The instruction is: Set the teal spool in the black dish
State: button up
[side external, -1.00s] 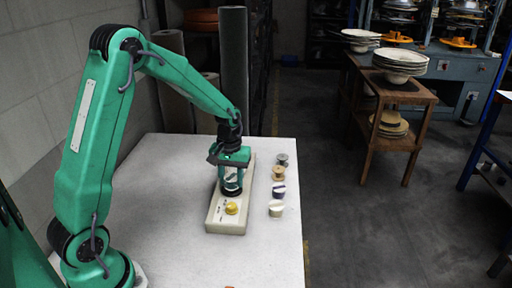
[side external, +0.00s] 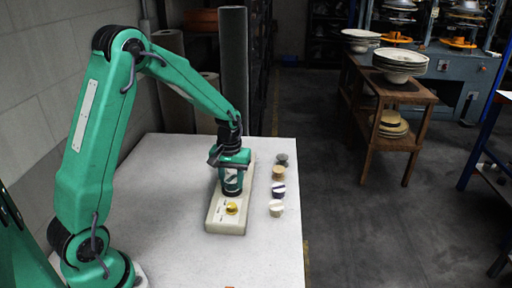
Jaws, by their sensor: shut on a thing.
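My gripper (side external: 231,178) points down over the cream board (side external: 226,227) on the white table. It is shut on the teal spool; spool and jaws are much the same green and hard to tell apart at this size. The black dish (side external: 231,194) shows only as a dark rim on the board, right under the gripper. The gripper hides most of it. I cannot tell whether the spool touches the dish.
A yellow spool-like piece (side external: 232,208) is on the board, just in front of the gripper.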

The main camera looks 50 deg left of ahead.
jog(key=shift+f, duration=0.2)
dwell(0.3)
jog(key=o, duration=1)
jog(key=shift+r, duration=0.15)
notch_tip(320, 180, up, 7)
jog(key=shift+r, duration=0.25)
